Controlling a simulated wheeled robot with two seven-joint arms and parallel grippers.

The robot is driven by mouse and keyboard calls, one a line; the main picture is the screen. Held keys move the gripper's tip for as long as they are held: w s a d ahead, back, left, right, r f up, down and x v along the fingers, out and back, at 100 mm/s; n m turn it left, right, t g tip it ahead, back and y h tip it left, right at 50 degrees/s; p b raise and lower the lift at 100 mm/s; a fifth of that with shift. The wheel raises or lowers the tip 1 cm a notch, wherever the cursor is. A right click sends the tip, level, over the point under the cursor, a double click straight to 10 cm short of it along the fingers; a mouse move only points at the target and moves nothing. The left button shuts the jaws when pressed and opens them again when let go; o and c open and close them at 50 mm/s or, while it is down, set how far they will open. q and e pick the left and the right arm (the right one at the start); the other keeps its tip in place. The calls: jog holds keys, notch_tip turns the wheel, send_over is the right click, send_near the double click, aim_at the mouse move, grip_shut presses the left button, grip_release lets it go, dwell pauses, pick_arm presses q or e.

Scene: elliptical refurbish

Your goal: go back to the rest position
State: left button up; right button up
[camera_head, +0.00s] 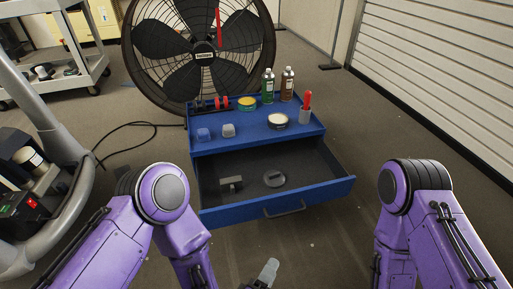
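My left arm (140,225) comes in from the left and bends down. The tip of my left gripper (267,272) shows at the bottom centre, in front of the drawer and apart from it. Only a light grey finger part and some dark housing show, so its opening cannot be told. My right arm (425,230) is bent at the right, and its gripper is out of the picture. The blue tool chest (245,145) stands ahead with its drawer (330,189) pulled open. A grey block (230,184) and a round grey piece (274,179) lie in the drawer.
A large black fan (195,50) stands behind the chest. Bottles (267,88), tins (278,120) and a cup with a red-handled tool (305,112) stand on top. A grey-framed machine (45,150) is at left, a cart (75,65) behind it. Floor is free right of the chest.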

pick_arm(q)
jog(key=s+a+f+m+g+y, duration=0.1)
jog(key=a+f+m+g+y, duration=0.15)
jog(key=a+f, duration=0.45)
jog(key=s+a+f+m+g+y, duration=0.1)
jog(key=a+f+m+g+y, duration=0.2)
jog(key=a, duration=0.7)
jog(key=s+a+f+g+y, duration=0.2)
jog(key=s+a, duration=0.2)
jog(key=a, duration=0.4)
jog(key=s+a+f+g+y, duration=0.2)
jog(key=s+a+g+y, duration=0.1)
jog(key=s+a, duration=0.3)
notch_tip(320, 180, down, 6)
jog(key=a+b, duration=0.2)
jog(key=b, duration=0.5)
pick_arm(e)
notch_tip(320, 180, down, 6)
jog(key=s+f+g, duration=0.1)
pick_arm(q)
notch_tip(320, 180, up, 38)
jog(key=p, duration=3.9)
jog(key=shift+w+r, duration=0.25)
pick_arm(e)
notch_tip(320, 180, up, 39)
jog(key=t, duration=0.1)
jog(key=shift+w+d+r, duration=0.15)
jog(key=shift+w, duration=0.3)
